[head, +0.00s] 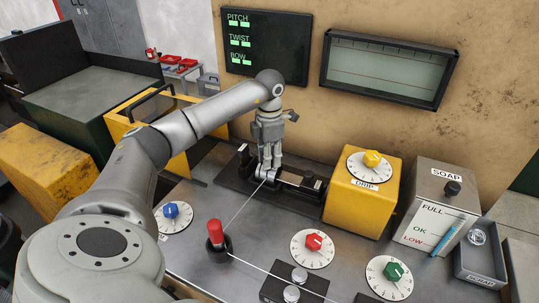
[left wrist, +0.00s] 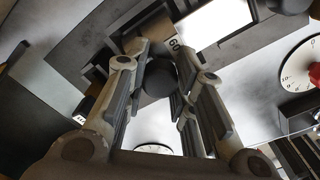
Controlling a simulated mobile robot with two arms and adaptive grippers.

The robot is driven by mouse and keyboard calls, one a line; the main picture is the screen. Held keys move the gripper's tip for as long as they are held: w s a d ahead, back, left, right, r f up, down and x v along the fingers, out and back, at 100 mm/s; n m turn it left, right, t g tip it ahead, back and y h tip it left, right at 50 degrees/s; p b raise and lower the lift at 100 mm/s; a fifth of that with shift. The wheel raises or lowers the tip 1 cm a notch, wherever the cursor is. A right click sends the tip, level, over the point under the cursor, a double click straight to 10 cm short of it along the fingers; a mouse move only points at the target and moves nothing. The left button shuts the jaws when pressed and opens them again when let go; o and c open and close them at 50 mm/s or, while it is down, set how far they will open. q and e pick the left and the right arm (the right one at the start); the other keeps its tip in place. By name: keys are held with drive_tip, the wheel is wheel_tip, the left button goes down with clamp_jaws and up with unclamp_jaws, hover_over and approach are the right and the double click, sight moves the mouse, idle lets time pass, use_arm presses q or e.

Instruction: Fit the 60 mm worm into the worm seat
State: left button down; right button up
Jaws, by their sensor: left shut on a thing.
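My left gripper (head: 266,172) points down over the dark worm seat (head: 236,180) in front of the yellow box. In the left wrist view its two fingers (left wrist: 157,92) are shut on a dark, round-ended piece, which I take to be the 60 mm worm (left wrist: 158,78). A small "60" label shows just behind it. In the head view the fingers hide most of the worm, so I cannot tell whether it is seated or just above the seat. My right gripper is not in view.
A red-handled post (head: 215,238) stands on the bench, with a thin line running to the seat. The yellow box (head: 361,205) stands close right of the seat. Blue (head: 171,212), red (head: 313,243) and green (head: 392,272) dials lie in front. A soap box (head: 437,205) is farther right.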

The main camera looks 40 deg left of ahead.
use_arm(q)
drive_tip(key=shift+f, duration=0.1)
idle(0.6)
drive_tip(key=c, duration=1.1)
unclamp_jaws()
drive_tip(key=shift+c, duration=0.2)
drive_tip(key=shift+r+p, duration=3.05)
drive_tip(key=shift+r, duration=0.95)
